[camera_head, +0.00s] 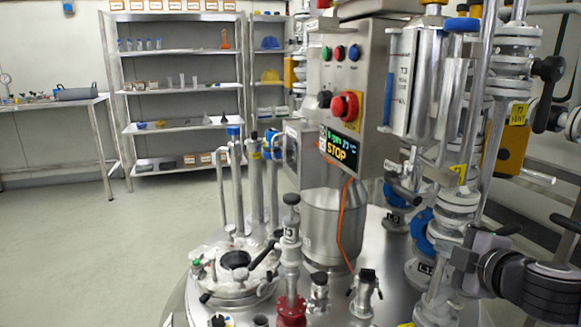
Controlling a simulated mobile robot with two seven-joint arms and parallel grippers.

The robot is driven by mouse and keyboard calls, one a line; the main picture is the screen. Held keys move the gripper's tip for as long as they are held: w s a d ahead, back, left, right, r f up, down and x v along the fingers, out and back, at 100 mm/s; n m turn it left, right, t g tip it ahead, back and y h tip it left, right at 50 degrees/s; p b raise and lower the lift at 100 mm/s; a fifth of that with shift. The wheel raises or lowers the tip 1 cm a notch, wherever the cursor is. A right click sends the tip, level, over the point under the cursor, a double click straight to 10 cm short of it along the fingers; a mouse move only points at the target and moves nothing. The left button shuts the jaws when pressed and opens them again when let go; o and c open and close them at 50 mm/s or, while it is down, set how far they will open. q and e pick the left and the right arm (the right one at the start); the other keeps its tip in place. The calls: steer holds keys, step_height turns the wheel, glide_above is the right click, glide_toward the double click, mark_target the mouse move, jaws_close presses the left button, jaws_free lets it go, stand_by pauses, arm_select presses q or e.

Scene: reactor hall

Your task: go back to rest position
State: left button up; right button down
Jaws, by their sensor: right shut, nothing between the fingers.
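My right gripper (466,262) is at the lower right of the head view, at the end of my dark arm that comes in from the right edge. It is shut and empty. It is in front of the metal valves and pipes on the right side of the reactor (385,235). I cannot tell whether it touches them. My left gripper is not in view.
A control box (345,75) with a red knob and a display reading STOP stands above the reactor lid. A manhole cover (235,270) and several valves crowd the lid. Shelves (180,85) and a side table (50,103) stand behind. The floor (90,260) at left is clear.

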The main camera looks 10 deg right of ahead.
steer(key=s+a+f+m+g+y, duration=0.1)
steer(key=s+a+f+m, duration=0.3)
steer(key=s+a+f, duration=0.45)
steer(key=s+a+f+m+g+y, duration=0.1)
steer(key=s+a+f+m+y, duration=0.15)
steer(key=a+f, duration=0.6)
steer(key=s+a+f+m+g+y, duration=0.15)
steer(key=s+a+f+m, duration=0.4)
steer(key=f, duration=0.65)
arm_select(q)
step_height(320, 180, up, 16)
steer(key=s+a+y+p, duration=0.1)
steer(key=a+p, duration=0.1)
steer(key=p, duration=1.8)
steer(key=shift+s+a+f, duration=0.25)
arm_select(e)
steer(key=s+d+r+h, duration=0.1)
steer(key=r, duration=0.7)
steer(key=d+r, duration=0.2)
steer(key=r, duration=0.5)
steer(key=shift+s+d+r+n+h, duration=0.25)
steer(key=shift+s+r+n+h, duration=0.15)
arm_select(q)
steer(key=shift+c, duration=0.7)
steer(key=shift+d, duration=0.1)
